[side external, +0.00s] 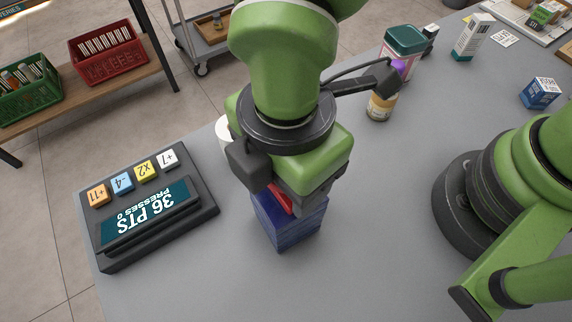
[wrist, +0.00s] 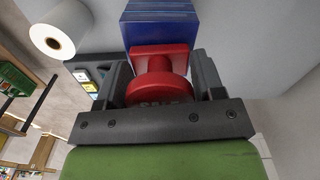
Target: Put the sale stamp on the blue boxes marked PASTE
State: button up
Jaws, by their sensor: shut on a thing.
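My gripper (side external: 300,190) points down at the front middle of the counter. In the wrist view, my gripper (wrist: 160,75) is shut on a red stamp (wrist: 160,90) with partly hidden lettering on its round top. The stamp (side external: 281,199) also shows as a red sliver in the side view. Directly below it stands a stack of dark blue boxes (side external: 287,230), also seen in the wrist view (wrist: 160,10). The stamp's base is at the top of the stack; whether it touches, I cannot tell. The boxes' markings are hidden or unreadable.
A dark keypad (side external: 150,225) with coloured keys and a display reading "36 PTS" stands left. A white roll (wrist: 58,28) is close behind my gripper. A yellow-labelled jar (side external: 381,106), a teal-lidded tub (side external: 404,42) and a small blue box (side external: 540,92) stand farther back.

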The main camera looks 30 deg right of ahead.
jog(key=shift+f, duration=0.1)
jog(key=o, duration=0.9)
jog(key=shift+o, duration=0.2)
notch_tip(320, 180, up, 12)
jog(key=shift+r, duration=0.2)
jog(key=w+d+r+m+t+y, duration=0.1)
jog(key=d+r+m, duration=0.2)
jog(key=d+m, duration=0.35)
jog(key=w+d+r+m+t+y, duration=0.2)
jog(key=d+r+m, duration=0.25)
jog(key=d, duration=0.35)
jog(key=s+d+m+t+h, duration=0.1)
jog(key=s+d+m+t, duration=0.3)
jog(key=d+m, duration=0.6)
jog(key=s+m, duration=0.1)
jog(key=m, duration=0.1)
jog(key=shift+f+m, duration=0.3)
jog(key=shift+m, duration=0.1)
